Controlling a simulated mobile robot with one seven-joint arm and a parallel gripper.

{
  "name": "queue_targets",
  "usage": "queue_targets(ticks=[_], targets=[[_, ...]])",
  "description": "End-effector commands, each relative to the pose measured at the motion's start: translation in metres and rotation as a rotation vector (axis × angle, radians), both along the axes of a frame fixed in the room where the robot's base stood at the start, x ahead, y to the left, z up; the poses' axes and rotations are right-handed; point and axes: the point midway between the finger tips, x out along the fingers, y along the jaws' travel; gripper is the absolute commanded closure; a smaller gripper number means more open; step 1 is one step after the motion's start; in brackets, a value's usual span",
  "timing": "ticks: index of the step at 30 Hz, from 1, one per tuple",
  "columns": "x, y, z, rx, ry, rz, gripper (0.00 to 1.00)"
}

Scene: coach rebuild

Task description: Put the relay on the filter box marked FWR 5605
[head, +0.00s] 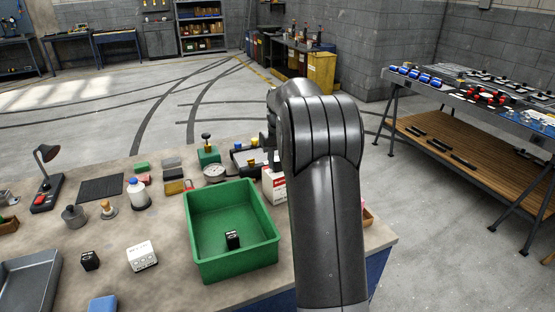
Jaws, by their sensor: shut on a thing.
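My gripper (268,136) shows only as a dark sliver left of my arm's wrist, above the back right of the bench. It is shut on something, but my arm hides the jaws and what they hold. A red and white box (274,186) stands below it, partly behind my arm; it may be a filter box, but I cannot read a marking. A small black block with pale print, relay-like, lies in the green bin (192,236), and a similar black block (90,261) sits on the bench at the left. I cannot tell which is the task's relay.
A white block with dark print (142,256) lies left of the bin. A round gauge (214,173), a white bottle (138,194), a lamp (47,180) and a grey tray (27,280) crowd the bench. A second table (470,95) stands at the right.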

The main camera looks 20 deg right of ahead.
Motion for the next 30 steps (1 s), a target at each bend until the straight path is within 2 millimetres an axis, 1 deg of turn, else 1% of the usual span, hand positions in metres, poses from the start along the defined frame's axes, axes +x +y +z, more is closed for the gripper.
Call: queue_targets(ticks=[1, 9, 15, 18, 20, 23, 30], targets=[[0.000, 0.000, -0.001, 0.000, 0.000, 0.000, 0.71], [0.000, 0.000, -0.001, 0.000, 0.000, 0.000, 0.50], [0.000, 0.000, -0.001, 0.000, 0.000, 0.000, 0.50], [0.000, 0.000, 0.004, 0.000, -0.001, 0.000, 0.50], [0.000, 0.000, 0.010, -0.001, -0.002, 0.000, 0.50], [-0.002, 0.000, 0.027, -0.001, -0.004, 0.000, 0.50], [-0.009, 0.000, 0.079, -0.001, -0.003, 0.000, 0.50]])
